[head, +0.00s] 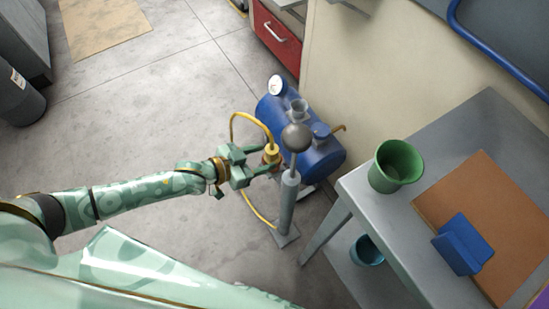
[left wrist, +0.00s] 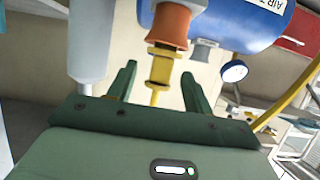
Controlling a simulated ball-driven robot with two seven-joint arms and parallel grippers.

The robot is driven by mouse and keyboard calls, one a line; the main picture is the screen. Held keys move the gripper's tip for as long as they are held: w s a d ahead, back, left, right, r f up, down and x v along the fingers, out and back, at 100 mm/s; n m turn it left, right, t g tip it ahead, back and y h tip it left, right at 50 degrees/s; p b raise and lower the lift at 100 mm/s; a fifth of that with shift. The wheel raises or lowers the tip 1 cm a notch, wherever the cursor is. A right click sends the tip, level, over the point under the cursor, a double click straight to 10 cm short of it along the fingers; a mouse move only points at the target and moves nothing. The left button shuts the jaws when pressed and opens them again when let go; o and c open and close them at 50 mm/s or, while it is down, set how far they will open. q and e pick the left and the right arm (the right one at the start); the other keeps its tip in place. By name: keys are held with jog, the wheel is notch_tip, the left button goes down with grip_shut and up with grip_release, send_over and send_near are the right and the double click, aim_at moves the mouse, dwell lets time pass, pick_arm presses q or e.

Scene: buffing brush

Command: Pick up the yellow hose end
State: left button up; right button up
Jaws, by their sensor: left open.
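The yellow hose end (head: 271,152) is a short yellow fitting beside the blue air tank (head: 322,160), with a thin yellow hose (head: 236,121) looping from it. My left gripper (head: 264,162) is open at the hose end. In the left wrist view the yellow fitting (left wrist: 160,70) shows between the two open fingers (left wrist: 158,76), with an orange collar (left wrist: 170,27) above it in the picture. I cannot tell whether either finger touches it. My right gripper is not in view.
A grey upright pump (head: 287,205) with a dark ball knob stands close right of the gripper. A grey table (head: 352,190) with a green cup (head: 396,166) and a blue block (head: 462,245) is at the right. Open floor (head: 130,120) lies to the left.

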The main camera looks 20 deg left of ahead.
aim_at(268, 157)
pick_arm(q)
jog(key=shift+w+d+f, duration=0.2)
jog(key=shift+w+f, duration=0.05)
jog(key=b+x, duration=0.3)
jog(key=x, duration=0.1)
jog(key=shift+w+f, duration=0.25)
jog(key=shift+w+d+b, duration=0.25)
jog(key=shift+w+b, duration=0.05)
jog(key=shift+r, duration=0.15)
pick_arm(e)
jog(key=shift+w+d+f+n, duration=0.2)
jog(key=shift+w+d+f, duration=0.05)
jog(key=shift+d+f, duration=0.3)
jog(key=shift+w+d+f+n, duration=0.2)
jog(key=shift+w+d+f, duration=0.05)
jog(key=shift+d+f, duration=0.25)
pick_arm(q)
jog(key=c, duration=1.1)
